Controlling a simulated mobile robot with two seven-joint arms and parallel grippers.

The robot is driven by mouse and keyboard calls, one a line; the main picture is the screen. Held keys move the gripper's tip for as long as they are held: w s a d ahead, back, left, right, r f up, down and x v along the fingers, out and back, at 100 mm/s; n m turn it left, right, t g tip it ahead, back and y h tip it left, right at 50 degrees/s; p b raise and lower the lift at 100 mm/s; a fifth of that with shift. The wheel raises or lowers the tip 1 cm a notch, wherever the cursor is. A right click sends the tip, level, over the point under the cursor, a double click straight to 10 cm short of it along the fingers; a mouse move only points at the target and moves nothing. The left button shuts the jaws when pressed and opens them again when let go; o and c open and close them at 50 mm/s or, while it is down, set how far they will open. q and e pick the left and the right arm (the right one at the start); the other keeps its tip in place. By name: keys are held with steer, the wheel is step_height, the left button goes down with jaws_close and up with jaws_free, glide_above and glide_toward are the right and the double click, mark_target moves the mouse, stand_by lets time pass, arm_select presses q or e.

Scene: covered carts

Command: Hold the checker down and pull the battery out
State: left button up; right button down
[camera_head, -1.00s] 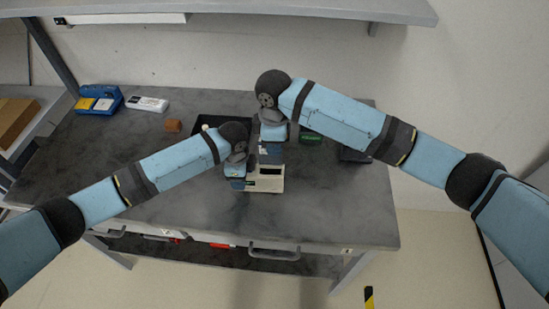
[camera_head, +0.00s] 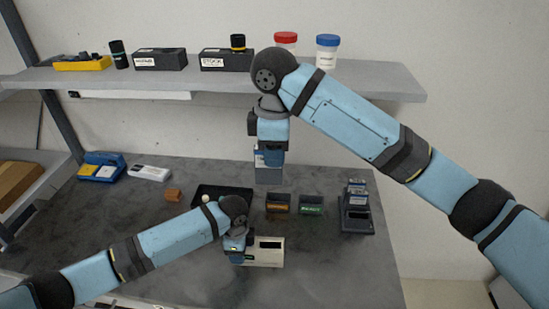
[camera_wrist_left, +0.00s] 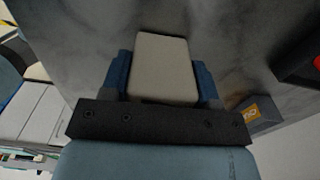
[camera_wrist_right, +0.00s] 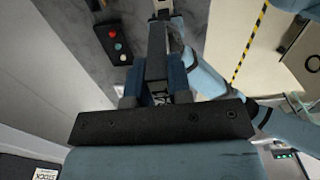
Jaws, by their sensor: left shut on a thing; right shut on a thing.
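The checker (camera_head: 268,252) is a cream box with a dark window, standing on the grey table. My left gripper (camera_head: 237,257) is shut on its left part; in the left wrist view a cream block, the checker's gripped part (camera_wrist_left: 165,68), sits between the fingers. My right gripper (camera_head: 269,160) is high above the table, behind and above the checker, shut on the battery (camera_head: 268,176). The battery is a grey block hanging below the fingers, clear of the checker. It shows dark between the fingers in the right wrist view (camera_wrist_right: 156,62).
A black tray (camera_head: 246,192) with small balls lies behind the checker. A shelf (camera_head: 220,82) with boxes and jars overhangs the back. The front right table is clear.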

arm_select(q)
steer(key=o, duration=1.2)
